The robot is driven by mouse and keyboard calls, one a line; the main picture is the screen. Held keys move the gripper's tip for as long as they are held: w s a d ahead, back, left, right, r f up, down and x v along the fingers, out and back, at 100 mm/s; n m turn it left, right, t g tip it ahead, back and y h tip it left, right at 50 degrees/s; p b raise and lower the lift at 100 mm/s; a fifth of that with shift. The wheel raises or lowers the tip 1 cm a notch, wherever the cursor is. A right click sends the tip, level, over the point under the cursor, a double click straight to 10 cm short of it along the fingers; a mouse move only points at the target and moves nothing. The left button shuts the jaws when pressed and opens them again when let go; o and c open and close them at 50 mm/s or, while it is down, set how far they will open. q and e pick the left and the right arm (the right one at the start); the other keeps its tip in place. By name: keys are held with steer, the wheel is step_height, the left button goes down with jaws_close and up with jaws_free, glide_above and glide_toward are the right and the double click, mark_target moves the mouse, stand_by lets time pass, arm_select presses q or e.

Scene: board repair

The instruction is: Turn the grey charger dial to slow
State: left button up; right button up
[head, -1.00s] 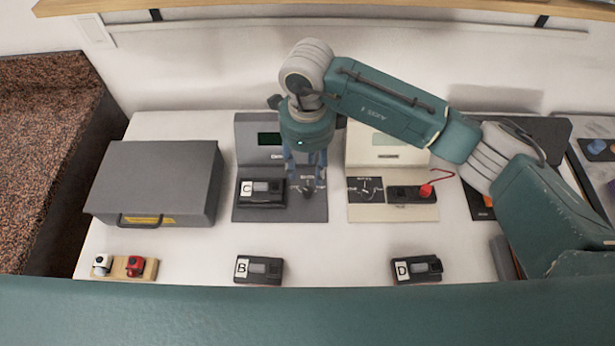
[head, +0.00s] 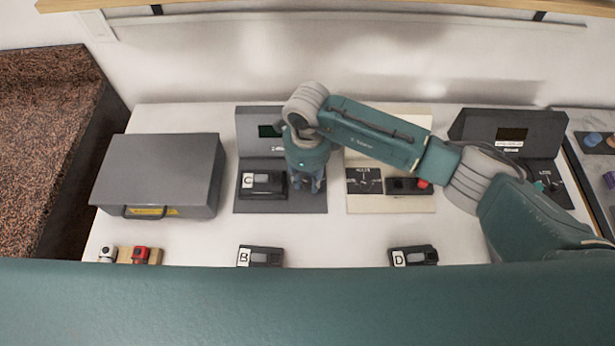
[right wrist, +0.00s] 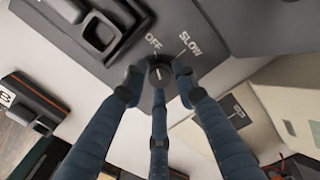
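The grey charger (head: 286,202) stands on the table left of centre, with a battery marked C (head: 263,185) in its bay. My right gripper (head: 308,188) is down at the right part of its base and hides the dial in the head view. In the right wrist view, the dark dial (right wrist: 160,72) sits between the three blue fingers of my right gripper (right wrist: 158,78). The fingertips close in around it and appear to touch its sides. Its pale mark seems to point nearer OFF than SLOW. My left gripper is not in view.
A cream charger (head: 391,204) stands to the right, and a dark charger (head: 510,128) beyond my arm. A grey case (head: 158,172) is at left. Batteries B (head: 261,256) and D (head: 413,256) lie in front. Bare table lies between these and the chargers.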

jaws_close()
steer(key=shift+m, duration=0.3)
steer(key=m+b, duration=0.2)
steer(key=m, duration=0.1)
steer(key=shift+f+m, duration=0.1)
steer(key=shift+m, duration=0.2)
steer(key=m+b, duration=0.1)
steer(key=m, duration=0.2)
steer(key=shift+m+b, duration=0.3)
steer(key=shift+b, duration=0.05)
steer(key=shift+m+b, duration=0.55)
steer(key=shift+m, duration=1.35)
steer(key=o, duration=0.6)
jaws_free()
steer(key=shift+c, duration=0.2)
